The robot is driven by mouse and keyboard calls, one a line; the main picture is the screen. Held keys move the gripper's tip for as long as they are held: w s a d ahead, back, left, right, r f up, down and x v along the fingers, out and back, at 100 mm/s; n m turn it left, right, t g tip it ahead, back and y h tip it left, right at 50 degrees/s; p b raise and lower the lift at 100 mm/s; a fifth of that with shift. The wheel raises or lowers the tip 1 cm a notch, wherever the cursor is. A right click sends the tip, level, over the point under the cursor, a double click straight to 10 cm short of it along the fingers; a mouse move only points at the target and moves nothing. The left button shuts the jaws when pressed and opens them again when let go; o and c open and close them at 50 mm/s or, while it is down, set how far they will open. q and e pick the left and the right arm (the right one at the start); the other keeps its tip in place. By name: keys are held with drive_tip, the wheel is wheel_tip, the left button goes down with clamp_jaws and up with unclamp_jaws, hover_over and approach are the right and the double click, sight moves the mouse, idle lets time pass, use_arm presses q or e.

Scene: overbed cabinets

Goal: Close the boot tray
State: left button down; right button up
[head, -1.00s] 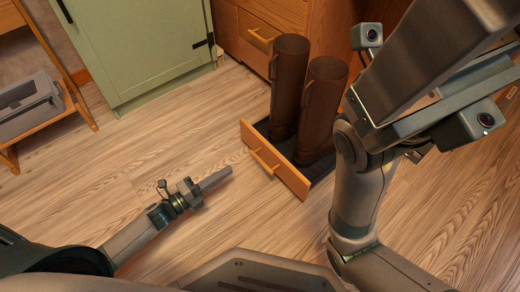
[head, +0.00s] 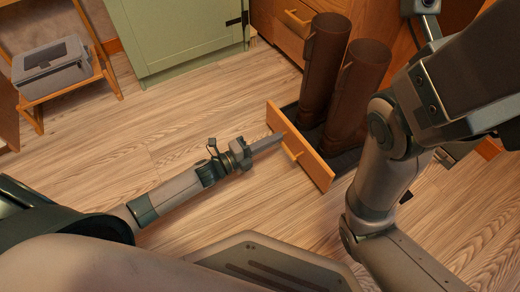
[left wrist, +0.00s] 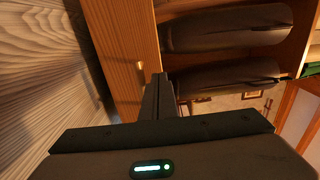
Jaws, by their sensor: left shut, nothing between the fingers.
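The boot tray is pulled out at floor level, with an orange wooden front (head: 316,169) and a dark tray bed (head: 346,160). Two tall brown boots (head: 325,65) (head: 355,90) stand upright in it. A bar handle (head: 291,148) is on the front. My left gripper (head: 281,138) is shut and empty, its tip at the front panel near the handle; I cannot tell if it touches. In the left wrist view the shut fingers (left wrist: 157,92) point along the wooden front (left wrist: 125,45), beside its handle (left wrist: 140,66). My right gripper is not in view.
The wooden cabinet (head: 281,32) stands behind the tray. A green cabinet (head: 185,35) is at the back left, and a low wooden rack with a grey bin (head: 50,68) is at far left. My right arm is close on the tray's right. The floor (head: 180,120) left of the tray is clear.

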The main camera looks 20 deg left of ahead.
sight(291, 131)
use_arm(q)
drive_tip(key=b+x, duration=0.1)
drive_tip(key=x, duration=0.1)
drive_tip(key=shift+w+d+f, duration=0.1)
drive_tip(key=shift+w+d, duration=0.4)
drive_tip(key=shift+w, duration=0.1)
